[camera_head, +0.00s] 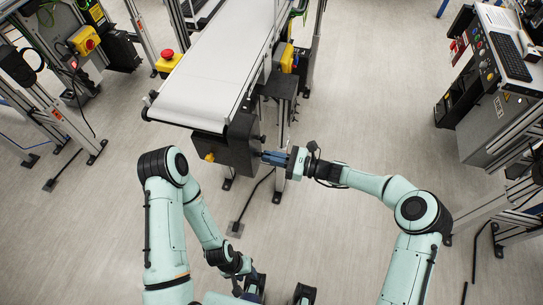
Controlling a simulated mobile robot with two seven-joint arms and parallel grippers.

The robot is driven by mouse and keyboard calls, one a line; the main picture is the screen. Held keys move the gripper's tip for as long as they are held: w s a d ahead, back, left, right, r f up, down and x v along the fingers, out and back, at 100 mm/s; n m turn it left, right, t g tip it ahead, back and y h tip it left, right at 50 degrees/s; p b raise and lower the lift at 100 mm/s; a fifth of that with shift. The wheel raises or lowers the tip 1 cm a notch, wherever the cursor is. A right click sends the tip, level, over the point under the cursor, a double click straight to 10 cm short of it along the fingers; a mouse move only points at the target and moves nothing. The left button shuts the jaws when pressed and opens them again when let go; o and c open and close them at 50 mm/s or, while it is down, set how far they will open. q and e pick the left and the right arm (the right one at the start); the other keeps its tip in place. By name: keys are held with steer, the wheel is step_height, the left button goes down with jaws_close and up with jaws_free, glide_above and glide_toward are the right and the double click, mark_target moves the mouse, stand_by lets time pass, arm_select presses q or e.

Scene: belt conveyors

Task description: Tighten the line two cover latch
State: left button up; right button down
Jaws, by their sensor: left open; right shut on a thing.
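The conveyor (215,75) has a white belt and ends in a dark cover box (235,150) at its near end. My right gripper (267,157) reaches in from the right and is at the right side of this box. It is shut on what looks like the cover latch, which its fingers mostly hide. A small yellow part (209,157) shows on the front of the box. My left gripper (252,286) is low in the view near my base, away from the conveyor. It is open, and its fingers are hard to make out.
A red emergency button on a yellow box (168,60) stands left of the belt. A control console with a keyboard (510,57) stands at the right. Metal frames with yellow switches (84,40) are at the left. The floor around the conveyor's near end is largely clear.

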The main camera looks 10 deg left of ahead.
steer(key=c, duration=1.3)
jaws_free()
steer(key=shift+d, duration=0.15)
steer(key=d+b, duration=0.1)
steer(key=d, duration=1.2)
steer(key=shift+s, duration=0.2)
